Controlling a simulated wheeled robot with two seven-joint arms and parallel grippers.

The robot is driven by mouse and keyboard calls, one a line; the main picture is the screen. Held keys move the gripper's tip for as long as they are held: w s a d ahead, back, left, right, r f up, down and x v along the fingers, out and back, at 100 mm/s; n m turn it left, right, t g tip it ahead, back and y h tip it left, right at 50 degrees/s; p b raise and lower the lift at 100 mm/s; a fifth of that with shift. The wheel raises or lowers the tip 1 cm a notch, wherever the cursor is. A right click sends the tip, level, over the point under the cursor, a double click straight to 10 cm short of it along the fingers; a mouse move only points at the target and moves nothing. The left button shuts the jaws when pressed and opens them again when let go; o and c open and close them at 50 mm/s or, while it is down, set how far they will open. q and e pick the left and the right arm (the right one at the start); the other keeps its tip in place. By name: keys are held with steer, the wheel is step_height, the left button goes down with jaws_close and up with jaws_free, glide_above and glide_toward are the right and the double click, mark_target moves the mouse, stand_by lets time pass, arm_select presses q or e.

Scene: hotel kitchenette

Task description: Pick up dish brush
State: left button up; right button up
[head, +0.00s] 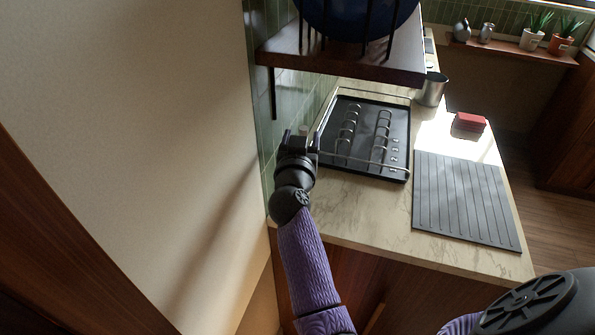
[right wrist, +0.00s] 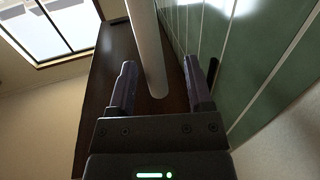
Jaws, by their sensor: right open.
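My right gripper (head: 302,133) is open beside the green tiled wall, at the left edge of the drying rack. In the right wrist view its two fingers (right wrist: 158,72) stand apart. A pale, smooth rod (right wrist: 148,45) shows between and beyond them, with its rounded lower end between the fingers and its top cut off by the frame. I cannot tell whether it is the dish brush's handle, or whether it touches a finger. No brush head is visible in either view. My left gripper is not in view.
A black dish rack (head: 345,160) with wire loops lies on the marble counter (head: 350,212). A ribbed grey mat (head: 462,200), red stack (head: 468,123) and metal cup (head: 432,90) are to its right. A wooden shelf (head: 390,68) overhangs the back. The counter's front strip is clear.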

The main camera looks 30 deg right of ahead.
steer(key=shift+w+d+r, duration=0.1)
steer(key=shift+d+r, duration=0.05)
steer(key=shift+d, duration=0.2)
steer(key=shift+a, duration=0.1)
steer(key=shift+c, duration=1)
steer(key=shift+w, duration=0.1)
steer(key=c, duration=0.5)
jaws_close()
